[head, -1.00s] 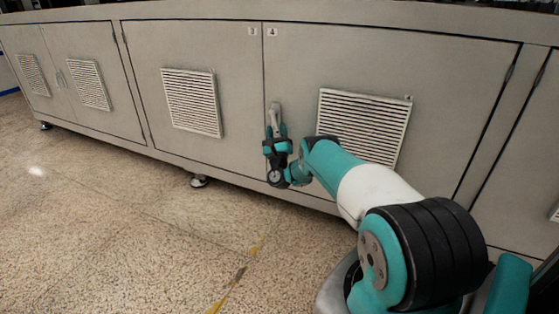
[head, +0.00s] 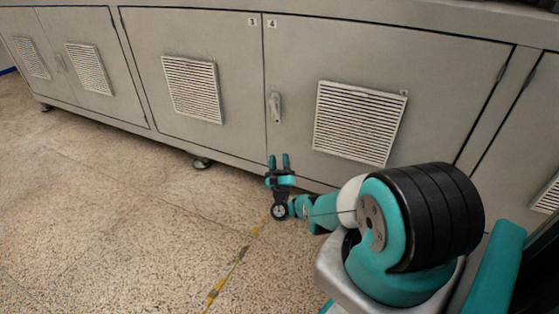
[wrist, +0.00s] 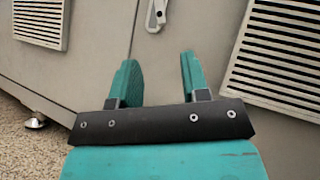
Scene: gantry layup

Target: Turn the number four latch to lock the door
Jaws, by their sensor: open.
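The number four door (head: 400,60) is a grey cabinet panel that looks shut, with a "4" label (head: 271,23) at its upper left corner. Its latch (head: 275,107) is a small light-grey handle near the door's left edge, hanging about vertical. In the wrist view the lower part of the latch (wrist: 156,14) shows at the top edge; the rest is cut off. My gripper (head: 279,160) is open and empty, below the latch and apart from it. In the wrist view its two teal fingers (wrist: 158,75) point toward the door with a gap between them.
The number three door (head: 190,50) is beside it on the left, with a vent grille (head: 190,87). Another vent grille (head: 358,122) is to the right of the latch. A cabinet foot (head: 202,163) stands on the speckled floor (head: 120,220), which is open at left.

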